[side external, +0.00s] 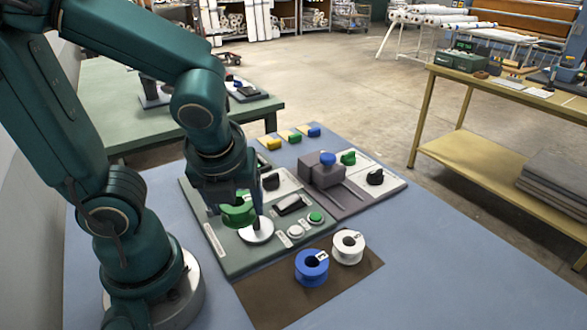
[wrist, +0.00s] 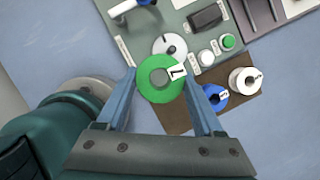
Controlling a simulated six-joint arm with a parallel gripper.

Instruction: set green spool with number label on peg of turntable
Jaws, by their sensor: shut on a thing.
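My gripper (side external: 236,205) is shut on the green spool (side external: 240,217), which has a white number label on its flange. The wrist view shows my gripper (wrist: 160,77) with a finger on each side of the green spool (wrist: 148,90) and the label at its right. The turntable (side external: 259,236) is a pale round disc with a short upright peg (side external: 257,222). In the side view the spool is just left of the peg, apparently above the disc's level. In the wrist view it covers the near edge of the turntable (wrist: 160,44). The peg is outside the spool's hole.
A blue spool (side external: 311,268) and a white spool (side external: 348,247) stand on a brown mat (side external: 275,300). The blue tabletop (side external: 430,270) is clear at right.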

